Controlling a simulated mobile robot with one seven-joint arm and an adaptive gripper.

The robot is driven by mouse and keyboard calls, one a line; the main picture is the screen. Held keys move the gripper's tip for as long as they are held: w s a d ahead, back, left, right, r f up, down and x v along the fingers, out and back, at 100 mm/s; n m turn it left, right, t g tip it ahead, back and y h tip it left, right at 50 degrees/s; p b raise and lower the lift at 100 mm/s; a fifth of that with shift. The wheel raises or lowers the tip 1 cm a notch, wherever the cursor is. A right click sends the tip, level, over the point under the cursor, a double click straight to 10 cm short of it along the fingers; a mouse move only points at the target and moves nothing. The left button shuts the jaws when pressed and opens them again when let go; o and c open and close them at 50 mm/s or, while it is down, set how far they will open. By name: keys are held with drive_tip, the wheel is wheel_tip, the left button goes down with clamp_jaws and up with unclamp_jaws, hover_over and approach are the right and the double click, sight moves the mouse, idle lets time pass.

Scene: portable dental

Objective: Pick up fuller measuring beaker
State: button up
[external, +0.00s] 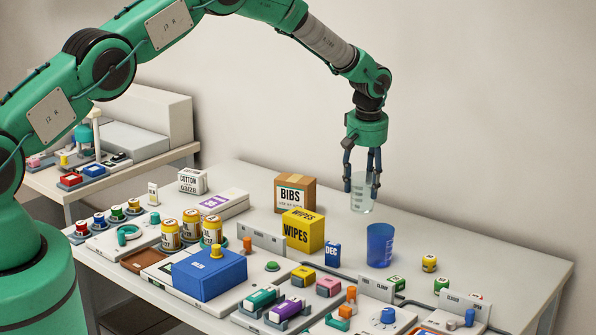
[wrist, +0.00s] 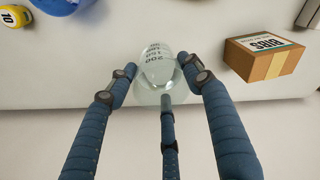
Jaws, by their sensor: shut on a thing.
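My gripper (external: 362,178) is shut on a clear measuring beaker (external: 361,195) with graduation marks. The beaker is upright and held above the table, with its base apart from the surface. In the wrist view my gripper (wrist: 160,85) has its blue fingers around the same beaker (wrist: 158,72), whose numbers show on its wall. How much it contains is hard to tell. A blue translucent beaker (external: 380,245) stands on the table below and to the right of my gripper. A part of it shows at the top left of the wrist view (wrist: 55,5).
A cardboard BIBS box (external: 294,193) and a yellow WIPES box (external: 302,231) stand left of the gripper. A yellow weight (external: 429,263) sits right of the blue beaker. Several small devices crowd the front. The table's back right (external: 450,235) is clear.

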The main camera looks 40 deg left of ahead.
drive_tip(key=shift+r, duration=1.55)
